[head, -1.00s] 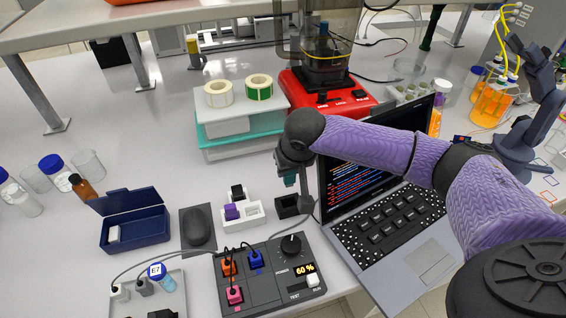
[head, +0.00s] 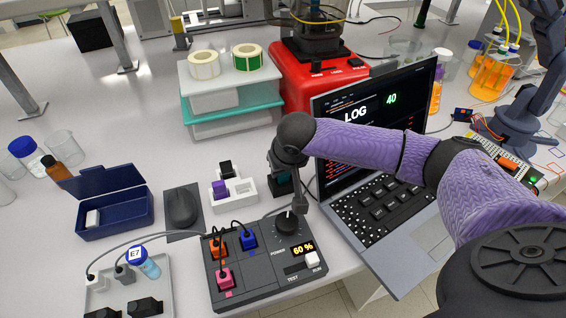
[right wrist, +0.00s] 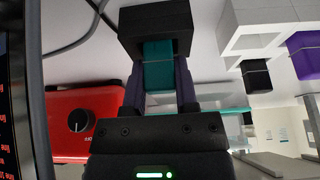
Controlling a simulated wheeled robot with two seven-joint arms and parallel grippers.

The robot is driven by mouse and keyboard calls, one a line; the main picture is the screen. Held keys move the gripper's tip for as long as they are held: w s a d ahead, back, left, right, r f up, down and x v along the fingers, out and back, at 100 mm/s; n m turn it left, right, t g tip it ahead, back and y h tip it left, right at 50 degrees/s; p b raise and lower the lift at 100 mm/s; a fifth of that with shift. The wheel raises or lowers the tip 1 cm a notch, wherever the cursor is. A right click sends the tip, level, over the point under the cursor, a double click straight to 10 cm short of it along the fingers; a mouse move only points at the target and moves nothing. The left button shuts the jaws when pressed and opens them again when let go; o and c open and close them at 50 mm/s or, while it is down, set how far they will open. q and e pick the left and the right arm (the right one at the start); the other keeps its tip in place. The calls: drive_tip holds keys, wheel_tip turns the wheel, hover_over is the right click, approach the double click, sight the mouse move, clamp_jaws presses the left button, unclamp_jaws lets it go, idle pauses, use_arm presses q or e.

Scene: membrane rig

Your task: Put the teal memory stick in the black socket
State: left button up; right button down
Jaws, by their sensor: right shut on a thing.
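The teal memory stick (right wrist: 158,68) is between the two fingers of my right gripper (right wrist: 159,88) in the right wrist view. The stick's far end is at the opening of the black socket (right wrist: 155,18) and appears to reach into it. How deep it sits cannot be told. In the head view, my right gripper (head: 287,170) points down over the socket (head: 284,189), which it partly covers. Only a little teal shows there. My left gripper is not in view.
A white holder (head: 240,198) with a purple and a black stick stands just left of the socket. The laptop (head: 385,215) is close on the right. A control box (head: 262,278) with plugs and a knob lies in front. A red device (head: 300,80) stands behind.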

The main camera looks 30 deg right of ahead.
drive_tip(key=shift+f, duration=0.15)
idle(0.4)
drive_tip(key=shift+c, duration=1.5)
unclamp_jaws()
drive_tip(key=p+v, duration=0.4)
drive_tip(key=v, duration=0.6)
drive_tip(key=shift+s, duration=0.1)
drive_tip(key=shift+f, duration=0.1)
